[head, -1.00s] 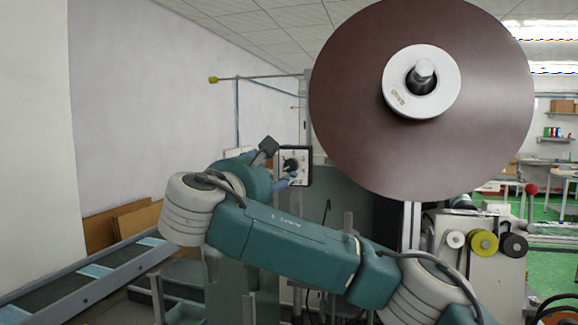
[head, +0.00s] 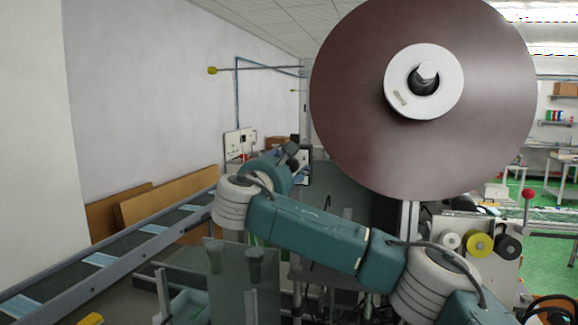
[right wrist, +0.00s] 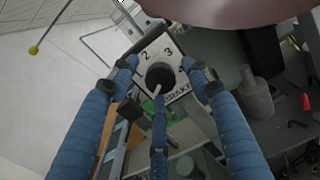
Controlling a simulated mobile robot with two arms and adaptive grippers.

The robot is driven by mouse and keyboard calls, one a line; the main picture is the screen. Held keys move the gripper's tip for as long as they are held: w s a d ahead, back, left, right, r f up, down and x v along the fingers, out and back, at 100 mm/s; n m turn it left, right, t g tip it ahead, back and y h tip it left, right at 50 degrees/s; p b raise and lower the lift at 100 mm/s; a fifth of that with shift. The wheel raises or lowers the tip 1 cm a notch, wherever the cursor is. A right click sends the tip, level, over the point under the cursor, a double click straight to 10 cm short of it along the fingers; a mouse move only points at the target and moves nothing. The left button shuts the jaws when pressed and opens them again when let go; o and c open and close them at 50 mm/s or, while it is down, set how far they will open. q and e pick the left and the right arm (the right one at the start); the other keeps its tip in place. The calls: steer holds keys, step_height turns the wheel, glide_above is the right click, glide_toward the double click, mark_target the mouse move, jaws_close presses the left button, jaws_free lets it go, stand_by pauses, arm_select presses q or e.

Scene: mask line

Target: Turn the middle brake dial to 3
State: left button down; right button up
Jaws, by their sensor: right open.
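A white square plate (right wrist: 176,51) with a black round dial (right wrist: 160,74) shows in the right wrist view. The plate carries the numbers 2 and 3, a further mark at right and the word BRAKE, partly covered. A pale line shows at the dial's lower edge; I cannot tell surely which mark the dial points to. My right gripper (right wrist: 160,82) is open, with blue fingers spread on both sides of the dial and a third below it; contact is unclear. In the head view the gripper (head: 299,168) hides most of the plate (head: 307,154). My left gripper is out of view.
A large brown roll (head: 350,110) on a white hub hangs right of and above the dial. A conveyor (head: 130,250) runs along the left. A thin rod with a yellow tip (head: 212,70) sticks out above. Coloured rollers (head: 479,244) sit at right.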

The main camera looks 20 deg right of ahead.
steer(key=c, duration=1.1)
steer(key=shift+c, duration=0.2)
